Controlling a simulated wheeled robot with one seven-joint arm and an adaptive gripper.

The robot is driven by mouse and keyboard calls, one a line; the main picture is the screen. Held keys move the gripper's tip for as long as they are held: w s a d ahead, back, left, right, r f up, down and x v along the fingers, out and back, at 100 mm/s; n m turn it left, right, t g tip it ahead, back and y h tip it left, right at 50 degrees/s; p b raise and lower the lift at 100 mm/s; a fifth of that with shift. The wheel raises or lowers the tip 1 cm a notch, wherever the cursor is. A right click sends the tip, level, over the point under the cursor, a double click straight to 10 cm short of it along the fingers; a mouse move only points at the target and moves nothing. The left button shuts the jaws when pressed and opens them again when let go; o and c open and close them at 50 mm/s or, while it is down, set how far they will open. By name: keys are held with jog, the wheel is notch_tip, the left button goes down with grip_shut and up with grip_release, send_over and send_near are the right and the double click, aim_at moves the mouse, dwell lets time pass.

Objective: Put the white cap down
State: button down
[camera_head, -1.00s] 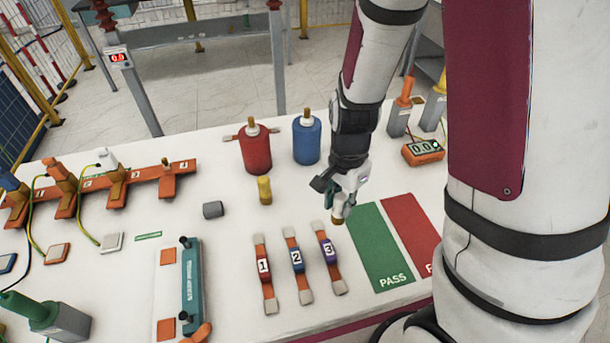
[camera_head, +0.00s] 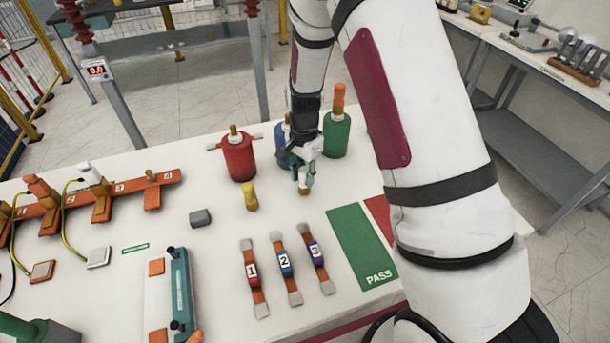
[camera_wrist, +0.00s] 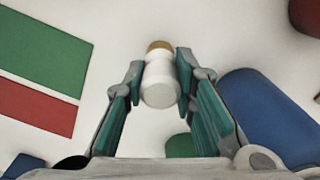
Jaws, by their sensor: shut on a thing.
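The white cap (camera_wrist: 160,82) is a small white cylinder with a gold-brown end. It sits between the two teal fingers of my gripper (camera_wrist: 155,90) in the wrist view, which are shut on it. In the head view my gripper (camera_head: 303,176) points down over the white table, with the cap's brown end (camera_head: 304,191) lowest. I cannot tell whether the cap touches the table. The blue cylinder (camera_wrist: 265,115) is close by the gripper and is partly hidden behind it in the head view.
A red cylinder (camera_head: 239,160) and a yellow piece (camera_head: 250,196) stand left of the gripper. A green cylinder (camera_head: 336,136) stands to its right. Numbered straps (camera_head: 285,268) and the green PASS area (camera_head: 356,245) lie nearer. White table between is clear.

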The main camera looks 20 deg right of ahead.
jog(key=shift+f, duration=0.3)
jog(key=shift+f, duration=0.1)
jog(key=c, duration=1.3)
grip_release()
